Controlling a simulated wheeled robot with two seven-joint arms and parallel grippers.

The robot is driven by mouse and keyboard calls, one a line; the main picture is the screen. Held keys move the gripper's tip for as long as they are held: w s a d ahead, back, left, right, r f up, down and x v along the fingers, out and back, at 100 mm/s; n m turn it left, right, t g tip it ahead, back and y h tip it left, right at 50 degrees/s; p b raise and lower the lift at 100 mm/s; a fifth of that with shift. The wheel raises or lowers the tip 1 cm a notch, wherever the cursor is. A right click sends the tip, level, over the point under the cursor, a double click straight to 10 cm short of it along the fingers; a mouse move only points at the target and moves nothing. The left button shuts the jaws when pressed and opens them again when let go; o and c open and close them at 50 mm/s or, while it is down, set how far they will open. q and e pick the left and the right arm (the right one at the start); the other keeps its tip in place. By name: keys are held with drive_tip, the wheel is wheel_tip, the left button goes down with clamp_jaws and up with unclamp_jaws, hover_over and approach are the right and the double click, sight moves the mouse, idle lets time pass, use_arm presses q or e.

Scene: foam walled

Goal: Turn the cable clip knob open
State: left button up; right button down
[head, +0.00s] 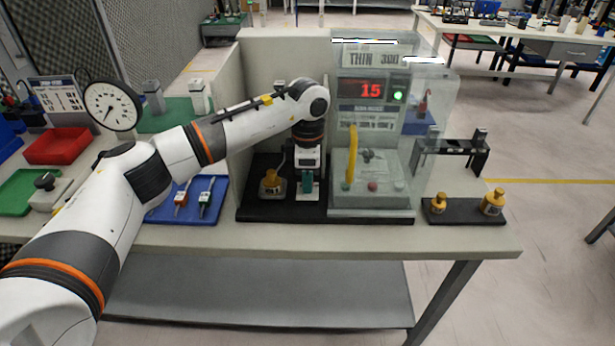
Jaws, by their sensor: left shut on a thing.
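My left gripper (307,186) points down over the black base plate (262,216) in front of the foam-walled back. Its jaws are shut on a small part low over the plate. That part is mostly hidden by the fingers; I take it to be the cable clip knob, but its turn angle cannot be read. A green-teal patch shows at the fingertips. A brass-coloured weight-like piece (271,180) stands on a small grey block just left of the gripper. My right gripper is not in view.
Brass weights (493,201) sit on a dark tray further right. A blue tray (160,213) with small tools lies left.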

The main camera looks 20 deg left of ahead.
use_arm(q)
drive_tip(key=o, duration=1)
wheel_tip(320, 180, up, 12)
drive_tip(key=b, duration=0.1)
drive_tip(key=shift+b, duration=0.3)
